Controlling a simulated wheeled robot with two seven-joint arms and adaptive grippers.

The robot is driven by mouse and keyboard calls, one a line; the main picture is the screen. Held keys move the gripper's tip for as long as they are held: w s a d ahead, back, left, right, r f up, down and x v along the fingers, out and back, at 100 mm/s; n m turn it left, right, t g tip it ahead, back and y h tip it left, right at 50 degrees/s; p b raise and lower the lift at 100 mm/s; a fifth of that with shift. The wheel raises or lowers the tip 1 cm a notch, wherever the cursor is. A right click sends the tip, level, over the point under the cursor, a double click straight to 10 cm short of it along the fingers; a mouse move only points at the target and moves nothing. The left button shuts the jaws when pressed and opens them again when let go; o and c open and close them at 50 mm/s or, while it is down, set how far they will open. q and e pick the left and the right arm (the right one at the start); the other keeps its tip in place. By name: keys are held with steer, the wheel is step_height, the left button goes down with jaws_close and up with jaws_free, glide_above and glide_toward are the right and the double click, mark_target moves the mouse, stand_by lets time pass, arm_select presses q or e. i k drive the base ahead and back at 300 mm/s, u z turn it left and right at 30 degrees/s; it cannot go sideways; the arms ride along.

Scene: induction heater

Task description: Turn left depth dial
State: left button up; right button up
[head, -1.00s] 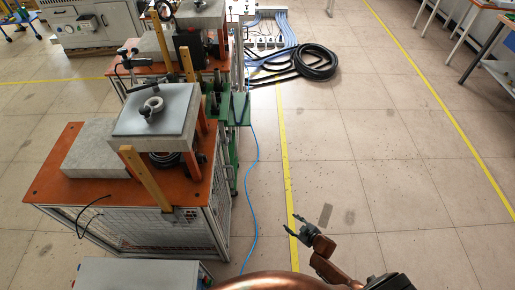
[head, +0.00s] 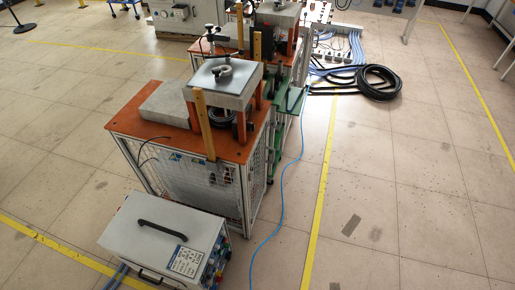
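The induction heater bench (head: 150,121) has an orange top and mesh sides and stands left of the middle in the head view. On it is a raised grey plate (head: 205,78) with a ring and knob (head: 222,70) on top. I cannot make out a depth dial for certain at this distance. A second similar bench (head: 285,47) stands behind. Neither of my grippers is in view now.
A grey box (head: 150,229) with a black handle and coloured connectors stands on the floor in front. A blue cable (head: 283,200) runs along the floor. Black coiled hose (head: 376,82) lies at the back right. The floor at right is clear.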

mark_target(250, 127)
steer(key=k, duration=0.35)
steer(key=z, duration=0.9)
steer(key=i, duration=1.45)
steer(key=u, duration=0.6)
